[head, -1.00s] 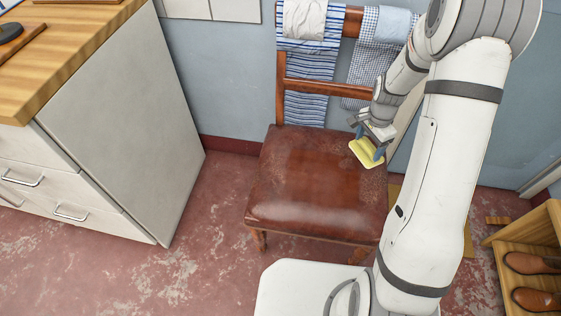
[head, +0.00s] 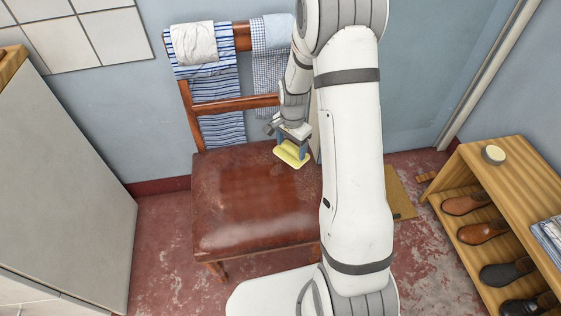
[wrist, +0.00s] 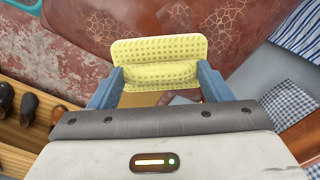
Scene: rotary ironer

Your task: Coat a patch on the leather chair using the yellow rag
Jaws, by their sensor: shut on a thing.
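The yellow rag (head: 292,155) is a folded, dotted pad. My gripper (head: 290,146) is shut on it, with one blue finger at each side of the rag in the wrist view (wrist: 158,52). The leather chair (head: 250,225) is red-brown, with a wooden back, and stands in the middle of the head view. The rag is over the back right part of its seat; whether it touches the leather I cannot tell. A darker area (head: 258,188) shows mid-seat. The wrist view shows pale, cracked leather (wrist: 100,25) beside the rag. My arm hides the seat's right edge.
A striped towel (head: 222,128) and a checked cloth (head: 268,75) hang on the chair back. A wooden shelf (head: 518,160) with shoes and a small round tin (head: 493,154) stands at right. A cabinet (head: 65,190) stands at left, with open floor between it and the chair.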

